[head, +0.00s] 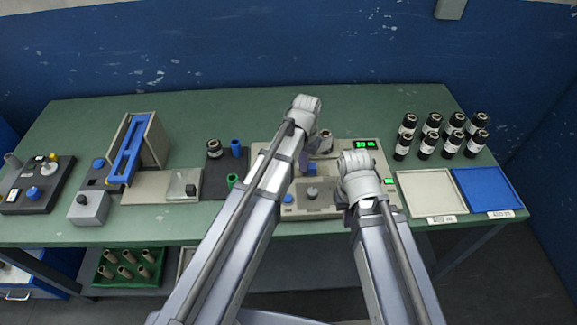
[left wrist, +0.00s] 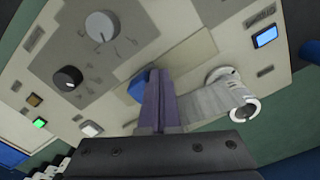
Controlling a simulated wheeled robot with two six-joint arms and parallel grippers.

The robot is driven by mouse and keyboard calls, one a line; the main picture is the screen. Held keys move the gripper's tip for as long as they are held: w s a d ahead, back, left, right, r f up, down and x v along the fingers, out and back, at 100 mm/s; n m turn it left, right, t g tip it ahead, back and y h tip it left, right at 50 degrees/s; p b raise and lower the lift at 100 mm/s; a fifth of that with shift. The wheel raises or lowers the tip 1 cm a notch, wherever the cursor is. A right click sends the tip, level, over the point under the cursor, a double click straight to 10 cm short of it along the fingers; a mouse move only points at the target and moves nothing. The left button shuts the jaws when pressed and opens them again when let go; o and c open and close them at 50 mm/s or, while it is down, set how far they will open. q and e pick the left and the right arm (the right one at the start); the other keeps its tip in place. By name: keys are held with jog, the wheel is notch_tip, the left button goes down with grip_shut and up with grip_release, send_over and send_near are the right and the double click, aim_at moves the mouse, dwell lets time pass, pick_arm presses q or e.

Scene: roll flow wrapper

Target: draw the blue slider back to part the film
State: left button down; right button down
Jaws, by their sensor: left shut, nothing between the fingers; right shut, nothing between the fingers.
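The beige machine (head: 326,213) stands at the middle of the table, with control knobs on its top. A blue piece (left wrist: 138,85), which looks like the slider, shows in the left wrist view, partly hidden behind my left fingers. My left gripper (head: 306,162) is over the machine; its purple fingers (left wrist: 158,85) are shut and empty, overlapping the blue piece. I cannot tell whether they touch it. A pale film (left wrist: 205,104) runs to a white roll (left wrist: 222,78) beside the fingers. My right gripper (head: 347,210) is shut at the machine's right side, its fingertips mostly hidden.
Several dark-capped bottles (head: 429,143) stand at the right, behind a cream tray (head: 432,192) and a blue tray (head: 489,187). The table's back strip is clear.

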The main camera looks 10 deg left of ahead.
aim_at(313, 165)
pick_arm(q)
jog(key=shift+w+d, duration=0.25)
jog(key=shift+d, duration=0.5)
jog(key=shift+w+d, duration=0.25)
jog(key=shift+d, duration=0.45)
jog(key=shift+s+a, duration=0.25)
jog(key=shift+a, duration=0.35)
notch_tip(313, 165, up, 8)
jog(key=p, duration=0.8)
jog(key=shift+r, duration=0.1)
jog(key=s+d+m+y, duration=0.1)
jog(key=s, duration=1.6)
jog(key=shift+d, duration=0.4)
jog(key=shift+w, duration=0.1)
